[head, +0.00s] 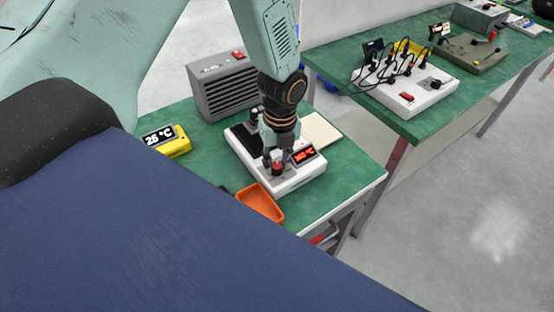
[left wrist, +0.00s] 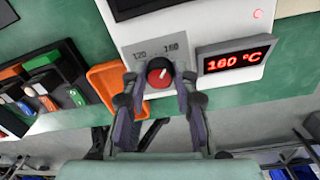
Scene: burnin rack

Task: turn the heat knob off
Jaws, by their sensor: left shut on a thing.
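The heat knob (left wrist: 160,72) is red and dark with a white pointer mark, on the front of a white heater unit (head: 303,183). In the left wrist view the pointer slants to the upper right, and a scale plate (left wrist: 160,50) above it reads 120 and 160. A red display (left wrist: 237,62) beside it reads 160 °C. My left gripper (left wrist: 160,84) is shut on the knob, one finger on each side; in the head view it (head: 277,162) comes down over the unit from above. My right gripper is not in view.
An orange tray (head: 262,204) lies close in front of the unit. A yellow thermometer (head: 167,140) reading about 25 °C and a grey vented box (head: 222,88) stand on the green table (head: 345,180). A second green table (head: 420,120) with a power strip stands at right.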

